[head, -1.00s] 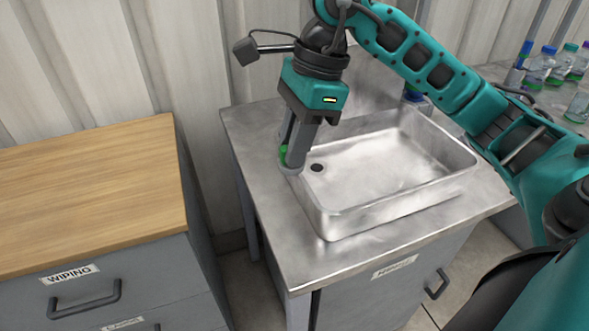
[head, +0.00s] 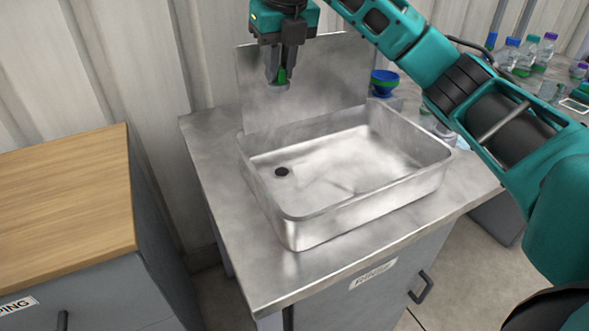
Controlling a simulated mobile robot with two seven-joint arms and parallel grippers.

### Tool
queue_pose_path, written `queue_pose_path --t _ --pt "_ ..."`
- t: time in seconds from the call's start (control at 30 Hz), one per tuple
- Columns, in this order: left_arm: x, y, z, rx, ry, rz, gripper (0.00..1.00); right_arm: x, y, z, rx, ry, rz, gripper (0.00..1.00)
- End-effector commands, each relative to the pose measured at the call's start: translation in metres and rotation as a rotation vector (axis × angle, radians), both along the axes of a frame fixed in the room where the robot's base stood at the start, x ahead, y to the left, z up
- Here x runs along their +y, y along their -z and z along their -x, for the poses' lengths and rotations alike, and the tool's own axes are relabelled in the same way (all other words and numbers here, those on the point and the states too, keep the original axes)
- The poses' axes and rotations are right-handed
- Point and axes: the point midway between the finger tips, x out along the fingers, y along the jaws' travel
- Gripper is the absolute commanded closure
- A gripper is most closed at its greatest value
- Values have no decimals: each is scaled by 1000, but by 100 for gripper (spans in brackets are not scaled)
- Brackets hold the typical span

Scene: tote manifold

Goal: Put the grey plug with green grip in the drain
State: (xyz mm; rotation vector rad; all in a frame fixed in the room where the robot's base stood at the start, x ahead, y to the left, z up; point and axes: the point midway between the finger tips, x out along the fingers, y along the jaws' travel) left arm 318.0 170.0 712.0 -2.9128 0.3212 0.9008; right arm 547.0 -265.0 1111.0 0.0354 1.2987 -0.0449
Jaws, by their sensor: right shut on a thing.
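My right gripper (head: 279,73) is shut on the grey plug with green grip (head: 281,83). It holds the plug in the air, above the back left rim of the metal sink (head: 345,200). The fingers hide part of the green grip; the plug's grey bottom shows below the fingertips. The drain (head: 282,171) is a dark round hole in the left part of the sink floor, open and empty. In the picture the plug is straight above the drain, well apart from it. My left gripper is not in view.
The sink's raised walls and a metal splashback (head: 310,75) stand around the drain. A blue and green bowl (head: 384,82) sits behind the sink. Several bottles (head: 525,55) stand at the back right. A wood-topped cabinet (head: 60,190) is at the left. The sink is empty.

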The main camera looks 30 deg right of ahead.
Motion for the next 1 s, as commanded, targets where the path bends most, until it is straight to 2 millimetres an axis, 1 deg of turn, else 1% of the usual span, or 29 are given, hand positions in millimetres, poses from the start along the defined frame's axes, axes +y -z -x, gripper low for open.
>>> queue_pose_path --t 0.4,0.5,0.6,0.77,0.87,1.0 --pt "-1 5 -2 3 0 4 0 0 107 1 7 5 0 100" --pt "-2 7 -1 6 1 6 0 0 129 1 4 4 0 100" --pt "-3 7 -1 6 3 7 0 0 144 1 3 4 -1 100" --pt "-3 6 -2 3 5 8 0 0 154 0 1 4 0 100" --pt "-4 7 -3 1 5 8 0 0 164 0 3 4 0 100" --pt "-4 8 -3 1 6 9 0 0 186 1 5 4 1 100"
